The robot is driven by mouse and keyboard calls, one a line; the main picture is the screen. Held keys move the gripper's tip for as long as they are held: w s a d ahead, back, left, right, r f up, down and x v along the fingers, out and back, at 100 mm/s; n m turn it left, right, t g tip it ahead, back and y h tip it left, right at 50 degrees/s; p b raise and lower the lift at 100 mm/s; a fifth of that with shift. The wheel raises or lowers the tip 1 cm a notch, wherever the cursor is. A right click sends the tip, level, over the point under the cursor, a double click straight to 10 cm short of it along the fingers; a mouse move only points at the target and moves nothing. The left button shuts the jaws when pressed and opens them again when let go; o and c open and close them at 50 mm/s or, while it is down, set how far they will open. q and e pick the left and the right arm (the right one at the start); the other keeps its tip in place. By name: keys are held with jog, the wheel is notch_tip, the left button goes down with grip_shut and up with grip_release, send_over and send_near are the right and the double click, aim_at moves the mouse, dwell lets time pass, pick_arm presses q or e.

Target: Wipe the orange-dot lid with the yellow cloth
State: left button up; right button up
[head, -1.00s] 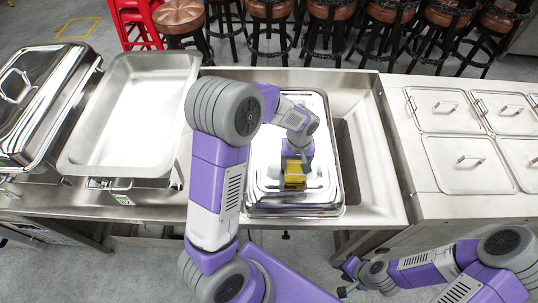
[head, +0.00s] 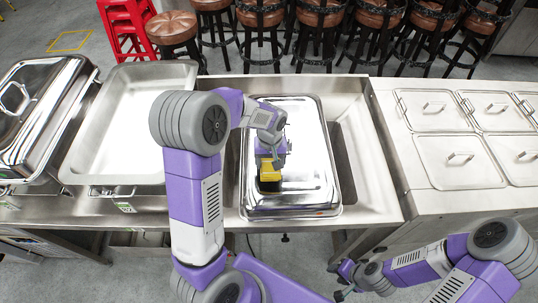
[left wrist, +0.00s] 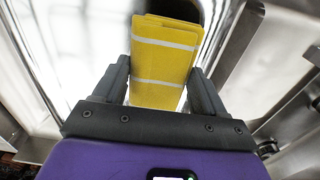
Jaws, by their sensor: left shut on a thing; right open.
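The shiny steel lid (head: 305,180) lies in the sink basin in the middle of the head view. A small orange mark is faintly visible at its near edge. My left gripper (head: 269,168) is shut on the folded yellow cloth (head: 270,186) over the left, near part of the lid. In the left wrist view the cloth (left wrist: 160,70), with white stripes, sits between both fingers. I cannot tell whether it touches the lid. My right gripper (head: 342,282) is open and empty, low in front of the counter, away from the lid.
An open steel pan (head: 120,130) and a chafing dish with a domed lid (head: 35,115) stand on the left. Several lidded food pans (head: 460,160) are set in the right counter. Bar stools (head: 320,30) line the back. The basin's right side is clear.

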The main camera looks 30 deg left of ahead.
pick_arm(q)
jog(key=shift+d+r+p, duration=0.1)
jog(key=shift+r+p, duration=0.45)
jog(key=shift+r, duration=0.3)
jog(key=shift+r+p, duration=1.4)
jog(key=shift+r, duration=0.55)
